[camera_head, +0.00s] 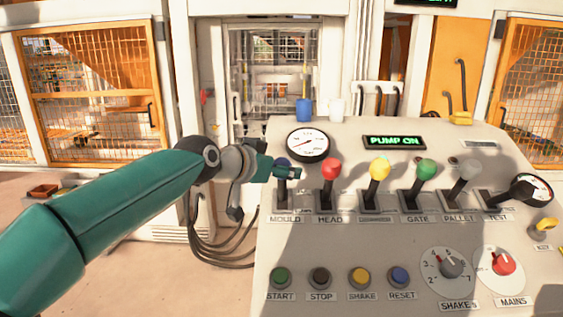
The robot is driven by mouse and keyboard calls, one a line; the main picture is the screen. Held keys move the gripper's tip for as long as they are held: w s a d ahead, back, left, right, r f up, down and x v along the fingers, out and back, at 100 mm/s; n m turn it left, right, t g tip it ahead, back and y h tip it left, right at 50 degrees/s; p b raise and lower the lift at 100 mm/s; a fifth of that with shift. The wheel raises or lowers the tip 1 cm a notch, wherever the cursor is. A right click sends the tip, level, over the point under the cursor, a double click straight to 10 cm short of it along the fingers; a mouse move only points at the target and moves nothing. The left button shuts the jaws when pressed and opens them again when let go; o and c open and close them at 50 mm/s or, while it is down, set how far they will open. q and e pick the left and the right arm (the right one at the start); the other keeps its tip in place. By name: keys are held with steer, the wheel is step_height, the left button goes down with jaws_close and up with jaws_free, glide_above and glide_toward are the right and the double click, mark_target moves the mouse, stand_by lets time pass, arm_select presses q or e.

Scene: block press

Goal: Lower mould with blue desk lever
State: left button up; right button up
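The blue-knobbed lever (283,172) labelled MOULD stands at the left end of the lever row on the desk (330,245). My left gripper (286,172) reaches it from the left, with its fingers at the knob and partly covering it. Whether the fingers are closed on the knob or only beside it cannot be told. The mould itself cannot be made out; the press (275,70) stands behind the desk. My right gripper is not in view.
The red HEAD lever (330,170) stands close right of the blue one. Yellow (379,170), green (426,170) and grey levers follow. A pressure gauge (308,145) sits just behind. Push buttons (320,278) and dials lie nearer. A display (394,142) reads PUMP ON.

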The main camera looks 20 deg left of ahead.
arm_select(q)
steer(key=shift+w+d+f, duration=0.15)
steer(key=shift+w+f, duration=0.05)
steer(key=shift+w, duration=0.25)
jaws_close()
